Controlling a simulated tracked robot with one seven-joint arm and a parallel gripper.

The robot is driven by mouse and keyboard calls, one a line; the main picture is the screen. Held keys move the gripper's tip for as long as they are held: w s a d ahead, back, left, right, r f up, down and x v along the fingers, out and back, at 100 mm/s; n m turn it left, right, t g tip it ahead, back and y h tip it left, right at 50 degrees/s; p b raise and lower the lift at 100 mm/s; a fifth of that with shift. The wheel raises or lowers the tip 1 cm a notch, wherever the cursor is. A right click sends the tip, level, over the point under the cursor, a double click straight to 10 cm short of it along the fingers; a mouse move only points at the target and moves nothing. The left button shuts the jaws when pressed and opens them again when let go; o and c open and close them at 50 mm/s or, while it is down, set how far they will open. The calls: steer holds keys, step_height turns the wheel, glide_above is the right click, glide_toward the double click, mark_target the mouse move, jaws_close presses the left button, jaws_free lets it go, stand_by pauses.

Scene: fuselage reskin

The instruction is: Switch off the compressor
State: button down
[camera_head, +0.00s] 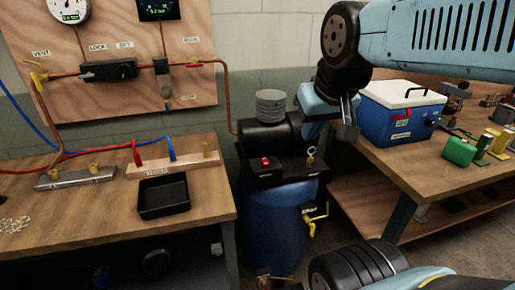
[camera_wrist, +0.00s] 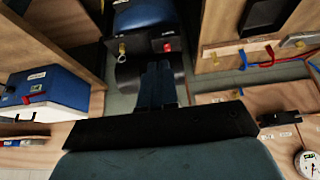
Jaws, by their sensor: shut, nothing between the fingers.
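The compressor has a blue tank (camera_head: 275,215) with a black top and motor. It stands on the floor between the two benches. A red switch (camera_head: 265,161) sits on its black panel, left of a brass ring fitting (camera_head: 311,152). In the wrist view the tank (camera_wrist: 140,14) appears upside down at the top, with the red switch (camera_wrist: 167,47) on its near face. My gripper (camera_head: 347,118) hangs above and right of the panel, apart from the switch. Its fingers also show in the wrist view (camera_wrist: 157,78), shut and empty.
A blue cooler (camera_head: 402,117) stands on the right bench, close to my gripper. The left bench holds a black tray (camera_head: 163,197) and a hose manifold (camera_head: 172,165). A yellow-handled valve (camera_head: 315,215) sticks out from the tank's right side.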

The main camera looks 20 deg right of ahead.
steer(key=n+g, duration=0.4)
steer(key=n, duration=1.4)
glide_above(264, 158)
steer(key=s, duration=0.2)
step_height(264, 158, down, 10)
steer(key=shift+s, duration=0.15)
steer(key=shift+a, duration=0.1)
steer(key=shift+f, duration=0.15)
steer(key=f, duration=0.4)
steer(key=w+f, duration=0.1)
steer(key=f, duration=0.8)
steer(key=shift+w+f, duration=0.35)
